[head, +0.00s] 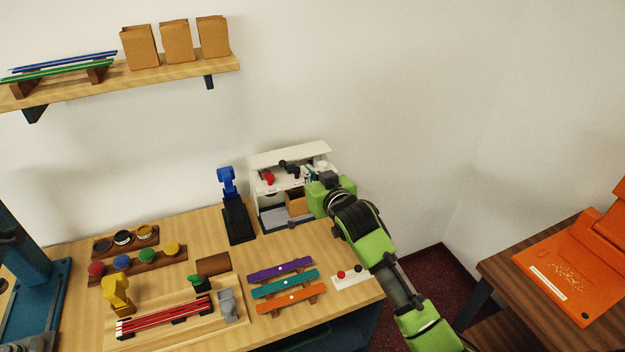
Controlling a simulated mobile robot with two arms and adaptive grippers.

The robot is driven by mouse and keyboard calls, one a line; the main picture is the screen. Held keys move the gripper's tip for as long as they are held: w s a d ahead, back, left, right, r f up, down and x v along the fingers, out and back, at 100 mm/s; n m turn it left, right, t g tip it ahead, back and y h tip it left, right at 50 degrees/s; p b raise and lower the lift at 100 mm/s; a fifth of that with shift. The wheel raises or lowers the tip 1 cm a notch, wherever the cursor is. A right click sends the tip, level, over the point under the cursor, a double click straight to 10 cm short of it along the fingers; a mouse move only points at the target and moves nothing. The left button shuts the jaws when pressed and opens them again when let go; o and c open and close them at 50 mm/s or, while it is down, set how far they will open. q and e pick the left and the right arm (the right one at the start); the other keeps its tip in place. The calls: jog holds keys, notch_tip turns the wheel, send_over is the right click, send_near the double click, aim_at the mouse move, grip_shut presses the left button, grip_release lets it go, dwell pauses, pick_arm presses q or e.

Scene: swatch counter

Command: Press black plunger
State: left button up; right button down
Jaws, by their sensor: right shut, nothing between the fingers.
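A white machine (258,162) stands at the back of the wooden counter against the wall. A red knob (269,179) and small black plunger-like parts (284,165) show under its raised top panel. My right gripper (311,174) is shut and empty, at the right front of this machine. Its green arm comes in from the lower right and hides the machine's right side. I cannot tell whether the fingertips touch a plunger. My left gripper is out of view.
A blue and black stapler-like device (236,213) stands left of the machine. Purple (280,268), teal and orange bars lie in front. A small white panel with red and black buttons (350,277) lies near the counter's right edge. Colored knobs on a wooden rack (138,263) are at left.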

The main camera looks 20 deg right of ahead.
jog(key=shift+v, duration=1.55)
jog(key=shift+r, duration=0.1)
